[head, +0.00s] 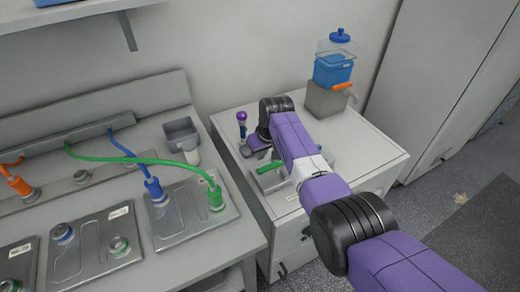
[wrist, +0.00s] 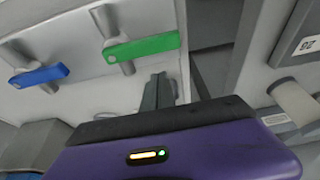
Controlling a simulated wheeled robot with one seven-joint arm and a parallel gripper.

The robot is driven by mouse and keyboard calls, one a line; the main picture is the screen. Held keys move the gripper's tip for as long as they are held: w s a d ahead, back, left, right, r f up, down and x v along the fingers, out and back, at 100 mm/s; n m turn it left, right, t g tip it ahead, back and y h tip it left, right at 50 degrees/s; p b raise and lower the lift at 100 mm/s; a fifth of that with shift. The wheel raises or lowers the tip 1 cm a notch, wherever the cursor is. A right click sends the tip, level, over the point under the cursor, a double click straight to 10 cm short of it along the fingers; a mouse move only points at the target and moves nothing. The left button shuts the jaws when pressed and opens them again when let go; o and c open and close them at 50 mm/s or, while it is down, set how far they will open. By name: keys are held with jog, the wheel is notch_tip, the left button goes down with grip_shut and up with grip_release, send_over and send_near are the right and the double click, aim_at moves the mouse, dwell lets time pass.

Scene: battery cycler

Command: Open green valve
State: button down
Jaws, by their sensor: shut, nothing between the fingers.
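The green valve handle (wrist: 142,46) is a flat green lever on a grey stem, upper middle in the wrist view. In the head view the green handle (head: 268,167) shows on the cabinet top, just below my arm. My gripper (wrist: 158,88) is shut and empty. In the wrist view its dark fingers show just below the green handle, with a seeming gap between them. A blue valve handle (wrist: 38,75) on a similar stem is to the left. In the head view my arm hides most of the valve area and the fingertips.
A clear-lidded blue container (head: 334,70) stands on a grey block at the cabinet's back. Left is a bench (head: 100,206) with battery plates, a green cable (head: 135,159) and blue and orange connectors. A small purple-topped item (head: 242,117) stands beside my arm. Floor is free at right.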

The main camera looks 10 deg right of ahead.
aim_at(267, 168)
jog(key=shift+s+d+p, duration=0.25)
jog(key=shift+s+p, duration=0.25)
jog(key=shift+s, duration=0.2)
jog(key=shift+s+d+p, duration=0.2)
jog(key=shift+s+p, duration=0.3)
jog(key=shift+s, duration=0.2)
jog(key=shift+s+n, duration=0.1)
jog(key=shift+n, duration=0.3)
jog(key=shift+s+f+n+y+b, duration=0.1)
jog(key=shift+s+n+y+b, duration=0.25)
jog(key=shift+n+b, duration=0.35)
jog(key=n, duration=0.2)
jog(key=s+n+g+y+b, duration=0.1)
jog(key=shift+s+d+n, duration=0.3)
jog(key=shift+d+n, duration=0.05)
jog(key=shift+n, duration=0.05)
jog(key=n, duration=0.1)
jog(key=s+n+b, duration=0.1)
jog(key=shift+d+n+g+y, duration=0.25)
jog(key=shift+d+n+g, duration=0.1)
jog(key=shift+n+g, duration=0.05)
jog(key=n+b, duration=0.1)
jog(key=s+d+n+g+b, duration=0.1)
jog(key=n, duration=0.1)
jog(key=shift+d+n, duration=0.15)
jog(key=shift+n, duration=0.15)
jog(key=shift+s+d+b, duration=0.3)
jog(key=shift+d, duration=0.35)
jog(key=shift+s+d, duration=0.1)
jog(key=shift+d, duration=0.65)
